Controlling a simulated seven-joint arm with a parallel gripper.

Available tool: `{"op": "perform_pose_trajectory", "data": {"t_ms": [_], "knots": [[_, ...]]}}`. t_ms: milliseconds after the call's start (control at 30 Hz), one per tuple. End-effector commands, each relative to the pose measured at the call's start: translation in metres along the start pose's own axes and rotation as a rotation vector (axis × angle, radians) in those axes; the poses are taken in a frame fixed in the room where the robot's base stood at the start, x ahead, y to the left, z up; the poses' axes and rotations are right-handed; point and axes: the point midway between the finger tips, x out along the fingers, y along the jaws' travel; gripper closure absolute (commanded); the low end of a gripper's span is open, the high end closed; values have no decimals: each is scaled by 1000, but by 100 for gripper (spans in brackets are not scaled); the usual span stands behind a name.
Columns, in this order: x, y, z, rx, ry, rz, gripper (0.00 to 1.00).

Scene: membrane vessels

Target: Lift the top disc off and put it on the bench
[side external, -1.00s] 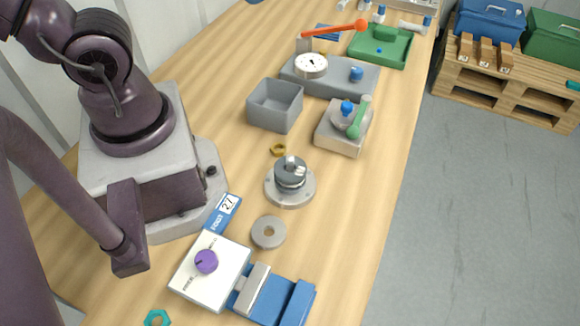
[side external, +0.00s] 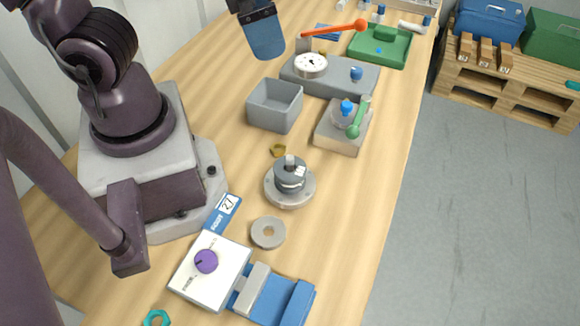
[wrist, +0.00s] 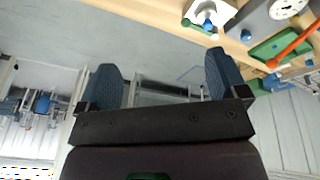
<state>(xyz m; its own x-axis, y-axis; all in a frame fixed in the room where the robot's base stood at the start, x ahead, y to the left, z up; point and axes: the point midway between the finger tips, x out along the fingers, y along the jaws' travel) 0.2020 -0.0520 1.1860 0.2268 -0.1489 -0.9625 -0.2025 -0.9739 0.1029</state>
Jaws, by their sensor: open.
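A small stack stands mid-bench in the side external view: a dark grey disc (side external: 290,174) with a light post on top, over a wider pale flanged base (side external: 291,197). The seams between its layers are too small to tell apart. A loose flat grey ring (side external: 268,232) lies on the bench (side external: 335,235) in front of it. My gripper shows at the top of that view as one blue finger (side external: 263,36), high and well apart from the stack. In the wrist view my gripper (wrist: 163,82) has its two blue fingers spread with nothing between them.
A white box with a purple knob (side external: 206,262) and a blue fixture (side external: 270,298) are in front. Bare wood lies right of the stack.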

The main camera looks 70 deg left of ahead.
Motion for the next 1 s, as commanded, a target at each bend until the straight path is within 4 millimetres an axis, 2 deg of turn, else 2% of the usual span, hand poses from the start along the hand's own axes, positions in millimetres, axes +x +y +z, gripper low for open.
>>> {"op": "perform_pose_trajectory", "data": {"t_ms": [33,200,400,600,700,867,1000], "knots": [[18,10,2,-12,-73,21,8],[66,27,13,-214,-238,-7,8],[110,27,22,-608,-289,-173,8],[123,11,14,-1026,-202,-252,8],[124,11,10,-1149,-171,-246,8],[127,11,10,-1233,-158,-249,8],[139,10,14,-1236,-161,-253,8]]}}
